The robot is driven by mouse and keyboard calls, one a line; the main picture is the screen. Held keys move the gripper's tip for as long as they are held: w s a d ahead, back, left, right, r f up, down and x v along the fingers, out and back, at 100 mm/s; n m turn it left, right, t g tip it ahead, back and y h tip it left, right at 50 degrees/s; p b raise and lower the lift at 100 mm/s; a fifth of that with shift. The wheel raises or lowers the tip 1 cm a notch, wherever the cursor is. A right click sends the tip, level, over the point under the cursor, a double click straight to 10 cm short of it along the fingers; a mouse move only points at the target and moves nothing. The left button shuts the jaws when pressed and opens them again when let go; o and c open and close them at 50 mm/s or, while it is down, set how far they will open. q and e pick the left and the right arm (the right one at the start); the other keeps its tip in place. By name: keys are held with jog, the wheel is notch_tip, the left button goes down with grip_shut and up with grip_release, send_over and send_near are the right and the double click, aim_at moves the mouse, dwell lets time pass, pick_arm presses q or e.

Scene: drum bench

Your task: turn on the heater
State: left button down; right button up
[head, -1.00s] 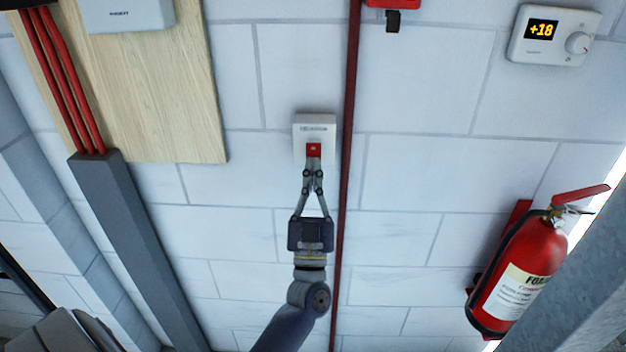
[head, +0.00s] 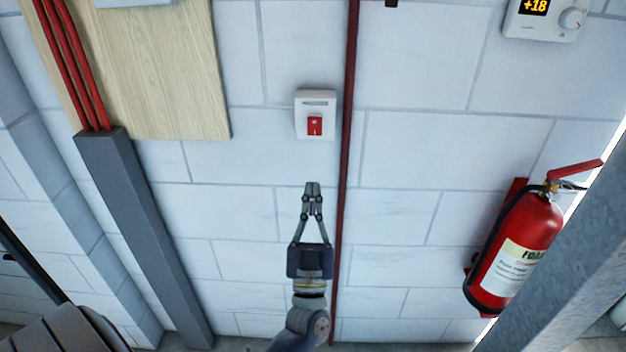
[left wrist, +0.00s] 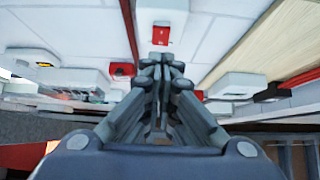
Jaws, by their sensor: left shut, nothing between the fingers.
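A white wall switch box (head: 315,101) with a red rocker (head: 315,126) is mounted on the block wall in the middle of the head view. It also shows in the left wrist view, with its red rocker (left wrist: 161,36) just beyond my fingertips. My left gripper (head: 312,186) is shut and empty, below the switch in the head view and apart from it. Its closed fingers (left wrist: 161,70) point toward the switch in the left wrist view. A white thermostat (head: 541,18) at the top right reads +18. My right gripper is not in view.
A dark red pipe (head: 346,170) runs beside the switch. A red fire extinguisher (head: 517,255) hangs at the right. A wooden board (head: 165,75) and a grey cable duct (head: 140,235) are at the left. The wall around the switch is clear.

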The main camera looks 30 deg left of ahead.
pick_arm(q)
jog(key=v, duration=0.2)
jog(key=shift+s+d+f, duration=0.1)
jog(key=shift+s+f, duration=0.1)
jog(key=shift+f, duration=0.05)
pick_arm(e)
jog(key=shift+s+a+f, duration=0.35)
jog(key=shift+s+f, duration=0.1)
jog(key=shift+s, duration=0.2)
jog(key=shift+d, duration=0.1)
